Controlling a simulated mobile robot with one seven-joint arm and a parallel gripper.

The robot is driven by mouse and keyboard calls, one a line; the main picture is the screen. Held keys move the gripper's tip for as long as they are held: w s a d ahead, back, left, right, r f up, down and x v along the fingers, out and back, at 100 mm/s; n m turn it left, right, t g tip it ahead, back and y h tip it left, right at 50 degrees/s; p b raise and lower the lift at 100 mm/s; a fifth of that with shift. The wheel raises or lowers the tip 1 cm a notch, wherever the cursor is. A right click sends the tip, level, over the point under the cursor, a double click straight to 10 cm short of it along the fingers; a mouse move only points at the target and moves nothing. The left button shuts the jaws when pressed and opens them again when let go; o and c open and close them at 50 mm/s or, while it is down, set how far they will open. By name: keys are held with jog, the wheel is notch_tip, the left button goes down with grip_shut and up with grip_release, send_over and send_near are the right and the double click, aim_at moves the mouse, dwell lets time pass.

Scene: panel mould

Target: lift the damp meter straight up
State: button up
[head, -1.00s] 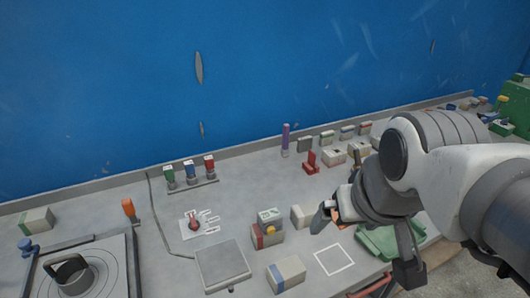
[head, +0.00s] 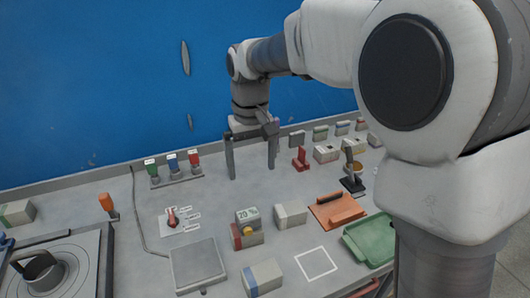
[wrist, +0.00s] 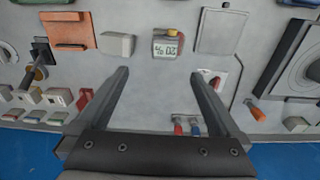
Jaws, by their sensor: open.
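The damp meter (head: 247,217) is a small pale device with a display reading 20, a yellow knob and a red end. It sits on the grey bench in the middle of the head view. It also shows in the wrist view (wrist: 165,48), at top centre, beyond the fingertips. My gripper (head: 251,174) is open and empty, pointing down, farther back towards the blue wall than the meter. In the wrist view my gripper (wrist: 163,73) has its two fingers wide apart, with bare bench between them. Neither finger appears to touch the meter.
A pale block (head: 290,214) stands close to the meter's right. A grey square plate (head: 197,264) lies front left, and a white block with a blue band (head: 262,277) in front. An orange float (head: 338,210) and green tray (head: 370,240) lie right. A red-handled switch (head: 172,218) is left.

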aim_at(248, 213)
jog(key=f, duration=0.4)
jog(key=w+a+f, duration=0.1)
jog(key=f, duration=0.9)
jog(key=shift+w+a+b, duration=0.15)
jog(key=shift+a+b, duration=0.15)
jog(key=shift+a+f, duration=0.1)
jog(key=shift+f, duration=2.65)
grip_shut()
